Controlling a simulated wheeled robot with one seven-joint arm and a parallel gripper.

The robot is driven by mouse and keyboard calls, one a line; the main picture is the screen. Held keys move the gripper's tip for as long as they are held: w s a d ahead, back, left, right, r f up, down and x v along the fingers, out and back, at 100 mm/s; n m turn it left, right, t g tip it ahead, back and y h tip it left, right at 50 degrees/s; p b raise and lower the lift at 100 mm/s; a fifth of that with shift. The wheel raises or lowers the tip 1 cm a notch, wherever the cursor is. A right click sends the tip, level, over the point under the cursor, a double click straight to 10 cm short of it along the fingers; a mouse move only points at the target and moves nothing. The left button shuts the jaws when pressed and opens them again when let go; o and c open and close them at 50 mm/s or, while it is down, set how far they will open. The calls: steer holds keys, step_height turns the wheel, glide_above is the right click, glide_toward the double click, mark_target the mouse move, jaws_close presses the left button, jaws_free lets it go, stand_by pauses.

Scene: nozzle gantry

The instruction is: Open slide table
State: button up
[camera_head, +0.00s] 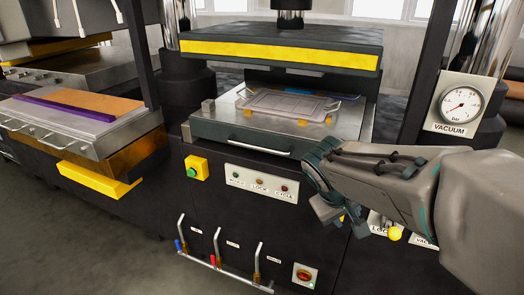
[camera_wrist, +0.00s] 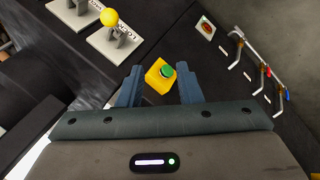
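A grey metal slide table (camera_head: 210,128) with a bar handle (camera_head: 260,147) on its front edge sits under the yellow-edged press head in the head view. A flat grey plate (camera_head: 290,104) with wire handles lies on it. My gripper (camera_head: 320,188) is in front of the machine, below and right of the bar handle and apart from it. In the wrist view my gripper (camera_wrist: 159,84) is open, its two blue fingers apart with nothing held. A yellow box with a green button (camera_wrist: 160,76) shows beyond and between the fingers. The slide table is out of the wrist view.
The yellow button box (camera_head: 196,168) and a lamp panel (camera_head: 262,183) are on the front face. Levers on a rail (camera_head: 220,262) stick out below. A second table (camera_head: 80,122) with a handle stands at left. A vacuum gauge (camera_head: 461,104) is at right.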

steer(key=w+a+f+n+t+h+b, duration=0.25)
steer(key=w+a, duration=0.25)
steer(key=w, duration=0.4)
steer(key=n+t+y+b, duration=0.2)
steer(key=n+t+b, duration=0.4)
steer(key=n+t, duration=0.15)
glide_toward(261, 149)
steer(key=shift+t+h, duration=0.25)
steer(key=shift+t, duration=0.05)
steer(key=x, duration=0.3)
steer(key=p+x, duration=0.1)
steer(key=x, duration=0.6)
steer(key=shift+w+f, duration=0.3)
steer(key=shift+f, duration=0.1)
steer(key=shift+c, duration=0.3)
jaws_close()
